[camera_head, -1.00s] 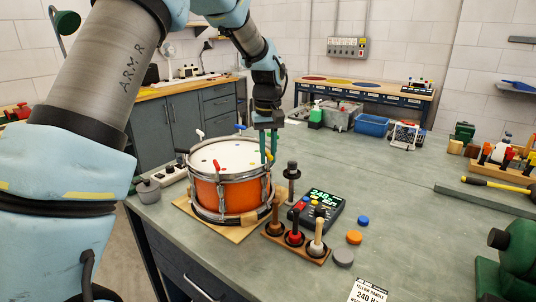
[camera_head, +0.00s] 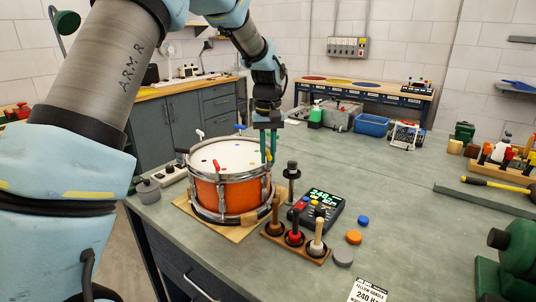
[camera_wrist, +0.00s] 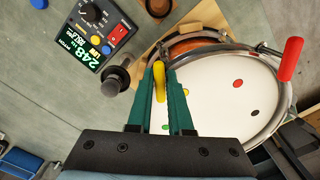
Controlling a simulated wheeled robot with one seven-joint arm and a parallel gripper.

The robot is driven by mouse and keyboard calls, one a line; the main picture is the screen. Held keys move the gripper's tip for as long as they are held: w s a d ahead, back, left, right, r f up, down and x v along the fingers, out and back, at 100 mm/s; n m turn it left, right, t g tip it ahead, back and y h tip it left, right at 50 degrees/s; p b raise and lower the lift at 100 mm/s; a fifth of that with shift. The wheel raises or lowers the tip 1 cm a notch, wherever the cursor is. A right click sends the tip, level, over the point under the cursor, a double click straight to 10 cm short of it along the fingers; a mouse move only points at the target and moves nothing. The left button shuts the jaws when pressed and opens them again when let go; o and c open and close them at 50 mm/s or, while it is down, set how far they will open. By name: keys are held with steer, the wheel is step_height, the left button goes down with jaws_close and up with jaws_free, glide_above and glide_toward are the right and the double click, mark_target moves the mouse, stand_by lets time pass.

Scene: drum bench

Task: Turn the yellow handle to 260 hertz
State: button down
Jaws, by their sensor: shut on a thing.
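An orange drum (camera_head: 222,195) with a white head (camera_head: 215,158) and metal rim stands on a wooden board on the bench. My gripper (camera_head: 270,160) points down at the drum's right edge. In the wrist view, my gripper's green fingers (camera_wrist: 166,90) are shut on the yellow handle (camera_wrist: 160,80) at the rim; their tips partly hide it. A dark meter (camera_head: 320,208) right of the drum has a lit green display, which reads about 248 in the wrist view (camera_wrist: 84,57).
A black-knobbed post (camera_head: 292,170) stands close right of my gripper. A wooden rack (camera_head: 280,246) holds several mallets in front of the drum. A red handle (camera_wrist: 290,58) stands at the rim. Coloured discs (camera_head: 354,237) lie near the meter.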

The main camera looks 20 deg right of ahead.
mark_target(268, 152)
steer(key=m, duration=0.3)
steer(key=shift+m, duration=0.4)
steer(key=shift+m+p, duration=0.3)
steer(key=shift+m, duration=1.4)
steer(key=shift+w, duration=0.1)
steer(key=c, duration=0.8)
jaws_free()
step_height(268, 152, up, 11)
steer(key=b, duration=0.2)
steer(key=shift+b, duration=0.4)
steer(key=shift+f, duration=0.1)
steer(key=shift+c, duration=0.4)
